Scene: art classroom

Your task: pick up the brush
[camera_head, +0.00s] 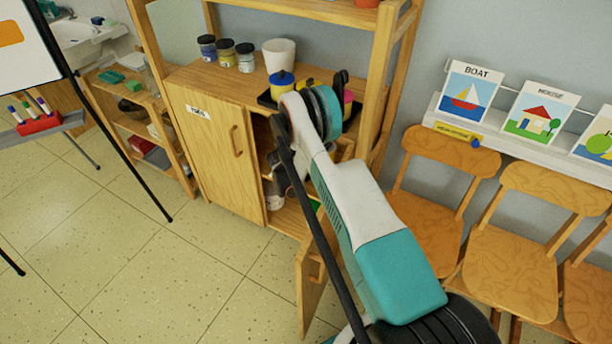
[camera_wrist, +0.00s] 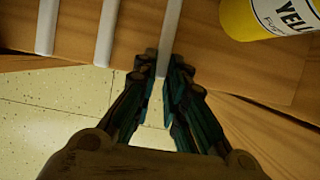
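In the wrist view, several pale, narrow strips lie side by side and reach past the edge of a wooden shelf (camera_wrist: 210,75). They look like handles, but no bristles show, so I cannot confirm which is the brush. My gripper (camera_wrist: 164,62) is at the end of the rightmost pale strip (camera_wrist: 171,22). Its dark fingertips are close together, one on each side of the strip, and seem to touch it. The strip appears to rest on the shelf still. In the head view, my arm reaches into the open cabinet and hides the fingertips.
The wooden cabinet (camera_head: 205,150) has an open door (camera_head: 311,285) low beside my arm. Jars (camera_head: 226,52) and a white cup (camera_head: 279,54) stand on top.

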